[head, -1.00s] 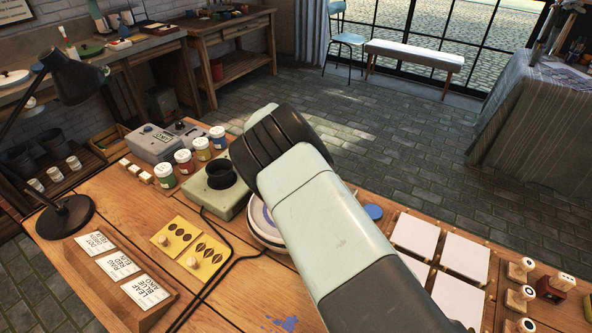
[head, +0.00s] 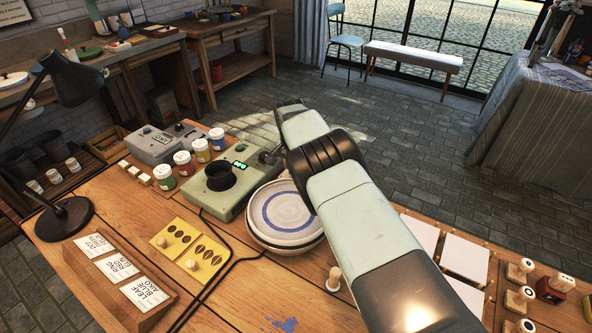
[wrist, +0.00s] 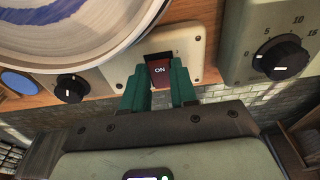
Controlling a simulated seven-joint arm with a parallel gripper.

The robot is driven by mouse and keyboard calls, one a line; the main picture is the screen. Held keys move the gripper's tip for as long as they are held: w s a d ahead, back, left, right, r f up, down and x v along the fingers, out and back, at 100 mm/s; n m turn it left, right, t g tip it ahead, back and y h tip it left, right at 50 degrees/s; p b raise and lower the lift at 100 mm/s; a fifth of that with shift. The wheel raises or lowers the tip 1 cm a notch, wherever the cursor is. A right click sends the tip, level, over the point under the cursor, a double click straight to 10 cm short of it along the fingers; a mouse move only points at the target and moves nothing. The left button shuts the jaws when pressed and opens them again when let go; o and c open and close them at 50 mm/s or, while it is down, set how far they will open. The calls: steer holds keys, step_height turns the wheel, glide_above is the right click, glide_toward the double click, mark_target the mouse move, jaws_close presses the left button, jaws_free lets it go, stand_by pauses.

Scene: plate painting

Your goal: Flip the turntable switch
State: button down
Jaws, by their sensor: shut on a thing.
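The turntable switch (wrist: 160,67) is a dark red rocker marked ON on a pale plate, seen in the wrist view. My gripper (wrist: 160,81) has its two green fingers on either side of the rocker, shut on it. The turntable (head: 262,243) carries a white plate with a blue ring (head: 268,212) in the head view. The plate's blue-striped edge also fills the upper left of the wrist view (wrist: 70,22). In the head view the switch is hidden behind my arm.
Black knobs (wrist: 71,88) (wrist: 283,57) flank the switch. A green box with a black round holder (head: 221,177) and lit display stands left of the turntable. White tiles (head: 459,258) lie to the right.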

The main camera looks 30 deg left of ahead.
steer(key=shift+a+r+g, duration=0.1)
steer(key=shift+g, duration=0.2)
steer(key=c, duration=0.9)
jaws_free()
steer(key=r, duration=0.7)
steer(key=s+r, duration=0.1)
steer(key=r, duration=0.2)
steer(key=shift+r, duration=0.4)
